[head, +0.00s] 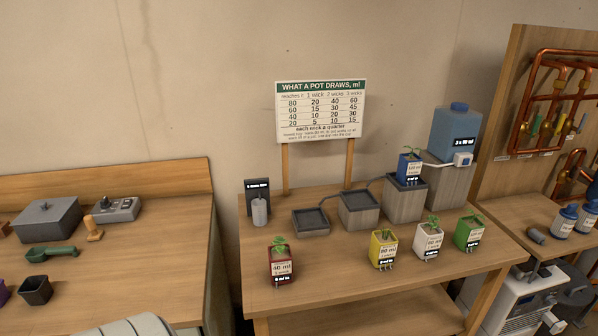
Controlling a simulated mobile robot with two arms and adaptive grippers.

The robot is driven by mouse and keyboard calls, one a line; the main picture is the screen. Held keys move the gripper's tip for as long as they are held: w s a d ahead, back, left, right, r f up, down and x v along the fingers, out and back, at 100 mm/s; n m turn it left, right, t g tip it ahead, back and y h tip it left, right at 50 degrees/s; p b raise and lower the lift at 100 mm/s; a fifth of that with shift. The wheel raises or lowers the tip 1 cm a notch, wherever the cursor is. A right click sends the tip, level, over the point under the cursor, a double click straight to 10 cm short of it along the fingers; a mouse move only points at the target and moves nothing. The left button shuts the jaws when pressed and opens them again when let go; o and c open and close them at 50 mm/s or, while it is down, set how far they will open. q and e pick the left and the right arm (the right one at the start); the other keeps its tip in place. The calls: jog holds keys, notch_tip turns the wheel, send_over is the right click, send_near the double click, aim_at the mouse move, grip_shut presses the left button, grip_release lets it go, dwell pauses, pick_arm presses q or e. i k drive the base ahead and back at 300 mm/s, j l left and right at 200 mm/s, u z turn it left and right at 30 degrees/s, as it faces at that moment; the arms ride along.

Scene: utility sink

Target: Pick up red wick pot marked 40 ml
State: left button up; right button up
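The red wick pot (282,265) marked 40 ml stands upright near the front left of the middle wooden table (330,299), with a green seedling on top. A yellow pot (382,250) marked 80 ml, a white pot (428,243) marked 60 or 80 ml, hard to read, and a green pot (468,233) stand to its right. A blue pot (409,167) sits on a grey block behind them.
Stepped grey trays (358,212) and a blue water tank (455,132) stand behind the pots. A grey cylinder (260,211) stands at the back left. A sign (320,110) rises behind. A left bench (130,262) holds tools. Table space between red and yellow pots is clear.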

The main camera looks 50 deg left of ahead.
aim_at(279, 255)
jog(key=u, duration=1.65)
